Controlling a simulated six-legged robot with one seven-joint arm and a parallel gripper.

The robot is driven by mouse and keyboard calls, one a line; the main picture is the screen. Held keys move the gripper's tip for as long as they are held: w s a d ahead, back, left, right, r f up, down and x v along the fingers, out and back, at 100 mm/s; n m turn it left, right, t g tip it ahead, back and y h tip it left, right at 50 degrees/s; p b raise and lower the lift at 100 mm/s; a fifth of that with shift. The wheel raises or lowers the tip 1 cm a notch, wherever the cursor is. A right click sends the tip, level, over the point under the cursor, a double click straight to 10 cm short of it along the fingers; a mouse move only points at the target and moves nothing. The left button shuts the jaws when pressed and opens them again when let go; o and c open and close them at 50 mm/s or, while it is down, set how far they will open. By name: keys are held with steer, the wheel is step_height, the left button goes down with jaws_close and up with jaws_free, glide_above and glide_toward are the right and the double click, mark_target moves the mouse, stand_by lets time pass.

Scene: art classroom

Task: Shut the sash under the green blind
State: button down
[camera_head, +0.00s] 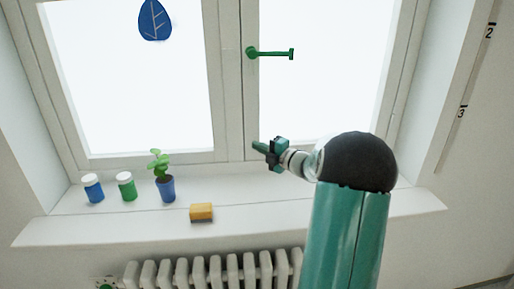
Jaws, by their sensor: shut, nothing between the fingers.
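A white-framed window has a left sash (219,75) and a right sash (251,100), each with a bright pane. A green handle (272,53) sticks out level to the right from the right sash's inner frame. No blind shows in this view, so I cannot tell which sash lies under a green one. I cannot tell whether either sash stands ajar. My gripper (258,147) is shut and empty. It appears in front of the low part of the right sash's inner frame, well below the handle; whether it touches the frame is unclear.
On the sill (120,227) stand a blue jar (93,189), a green jar (126,187) and a plant in a blue pot (165,188). A yellow sponge-like block (201,212) lies near its front edge. A radiator (215,272) is below. A blue leaf shape (154,20) hangs on the left pane.

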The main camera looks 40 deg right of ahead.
steer(key=s+d, duration=0.2)
steer(key=s, duration=0.7)
steer(key=w+a+n+g+y, duration=0.1)
steer(key=a+n+g+y, duration=0.15)
steer(key=a+n, duration=0.6)
steer(key=w+a+n+g+y, duration=0.2)
steer(key=a+n+g, duration=0.25)
steer(key=a, duration=0.65)
steer(key=s+a+n+g, duration=0.2)
steer(key=s+a+n, duration=0.1)
steer(key=a+n, duration=0.35)
steer(key=s+a+n+g, duration=0.2)
steer(key=s+a+n, duration=0.1)
steer(key=a+n, duration=0.35)
steer(key=s+a+n+h, duration=0.4)
steer(key=s+n, duration=0.3)
steer(key=n, duration=0.6)
steer(key=s+a+n+g+h, duration=0.1)
steer(key=s+a+n+h, duration=0.2)
steer(key=s+n, duration=0.5)
steer(key=a+n, duration=0.1)
steer(key=n, duration=0.4)
steer(key=shift+a+r+h, duration=0.25)
steer(key=shift+a+h, duration=0.1)
